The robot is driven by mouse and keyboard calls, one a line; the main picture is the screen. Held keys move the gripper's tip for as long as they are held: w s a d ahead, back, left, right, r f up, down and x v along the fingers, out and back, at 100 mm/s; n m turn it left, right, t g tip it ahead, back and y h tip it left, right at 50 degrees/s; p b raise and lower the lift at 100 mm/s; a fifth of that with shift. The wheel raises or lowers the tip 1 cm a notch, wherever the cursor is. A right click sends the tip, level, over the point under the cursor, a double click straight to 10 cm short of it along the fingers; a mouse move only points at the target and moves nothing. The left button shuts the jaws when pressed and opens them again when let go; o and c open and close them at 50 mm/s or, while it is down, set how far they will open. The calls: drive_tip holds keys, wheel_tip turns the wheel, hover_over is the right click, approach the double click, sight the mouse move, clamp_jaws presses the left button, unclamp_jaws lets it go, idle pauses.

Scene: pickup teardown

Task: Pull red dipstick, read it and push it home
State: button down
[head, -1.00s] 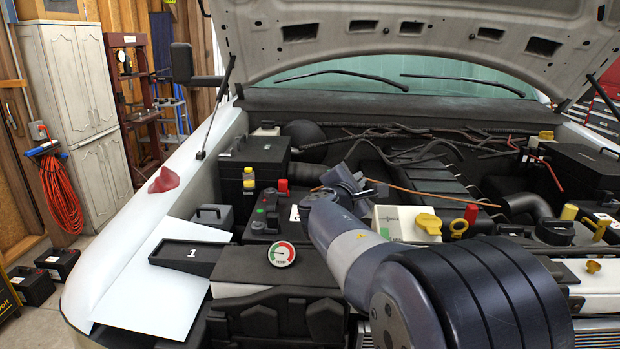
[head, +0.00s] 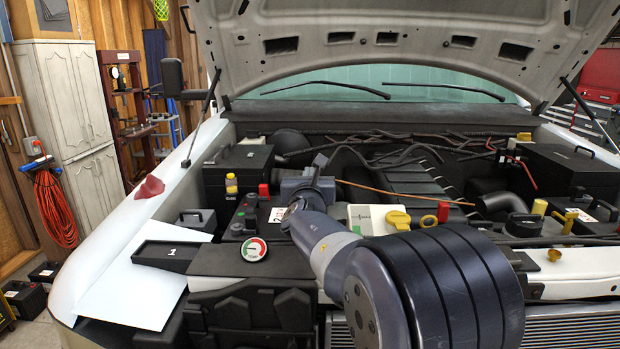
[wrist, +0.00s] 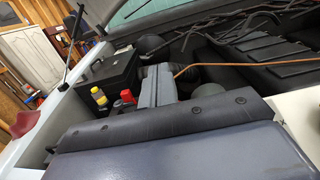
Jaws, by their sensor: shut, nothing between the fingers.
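The red handle is not seen in the wrist view. My forearm covers part of the bay in front.
A thin copper-coloured rod (head: 400,190) runs rightward from behind my gripper. The raised hood (head: 390,60) hangs above.

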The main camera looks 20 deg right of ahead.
drive_tip(key=shift+p+x, duration=0.45)
drive_tip(key=shift+x, duration=1.25)
drive_tip(key=shift+a, duration=0.15)
